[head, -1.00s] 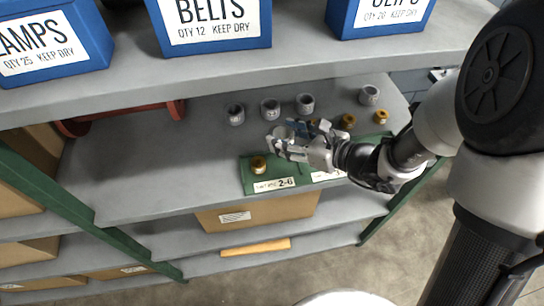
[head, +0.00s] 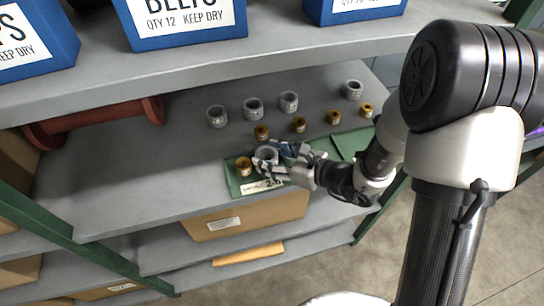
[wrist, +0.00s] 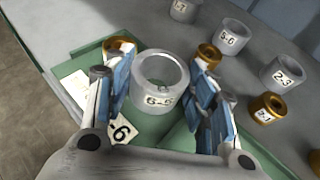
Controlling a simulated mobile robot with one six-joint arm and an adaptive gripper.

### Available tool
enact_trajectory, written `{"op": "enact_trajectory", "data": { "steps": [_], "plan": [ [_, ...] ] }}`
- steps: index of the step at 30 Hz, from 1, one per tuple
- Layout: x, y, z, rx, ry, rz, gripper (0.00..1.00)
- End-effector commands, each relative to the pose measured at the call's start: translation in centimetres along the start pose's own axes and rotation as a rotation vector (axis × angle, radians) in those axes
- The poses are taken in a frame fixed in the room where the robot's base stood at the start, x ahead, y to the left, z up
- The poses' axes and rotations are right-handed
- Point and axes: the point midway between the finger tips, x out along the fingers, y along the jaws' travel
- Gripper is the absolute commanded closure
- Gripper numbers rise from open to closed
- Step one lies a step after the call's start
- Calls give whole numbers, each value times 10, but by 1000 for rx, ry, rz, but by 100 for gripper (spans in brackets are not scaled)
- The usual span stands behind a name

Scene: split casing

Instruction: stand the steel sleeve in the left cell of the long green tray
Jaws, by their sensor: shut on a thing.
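The grey steel sleeve (head: 266,154) is upright between the fingers of my gripper (head: 279,160). In the wrist view the sleeve (wrist: 160,82) shows its open top and a label that seems to read 6-6. My gripper (wrist: 162,88) is shut on it, one finger on each side. The sleeve is over the green tray (head: 232,186), at its left part beside a brass ring (head: 243,166). I cannot tell whether its base touches the tray. A label (head: 262,187) on the tray's front ends in 2-6. My fingers hide part of the tray.
Behind the tray stand several other grey sleeves (head: 289,101) and brass rings (head: 298,125). A dark red spool (head: 95,122) lies at the left. Blue bins (head: 185,20) stand on the shelf above. The shelf between spool and tray is clear.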

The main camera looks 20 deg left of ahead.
Motion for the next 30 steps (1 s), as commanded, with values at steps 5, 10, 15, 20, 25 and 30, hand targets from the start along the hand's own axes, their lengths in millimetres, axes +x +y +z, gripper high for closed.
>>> {"op": "enact_trajectory", "data": {
  "steps": [5, 10, 15, 20, 25, 30],
  "plan": [
    [1, 0, -2, 0, 1, 0, 43],
    [1, 0, -2, 0, 1, 0, 32],
    [1, 0, -2, 0, 1, 0, 29],
    [1, 0, -2, 0, 1, 0, 29],
    [-8, -1, 1, 2, 1, -3, 29],
    [-42, -2, 2, 3, 1, -7, 29]
  ]
}}
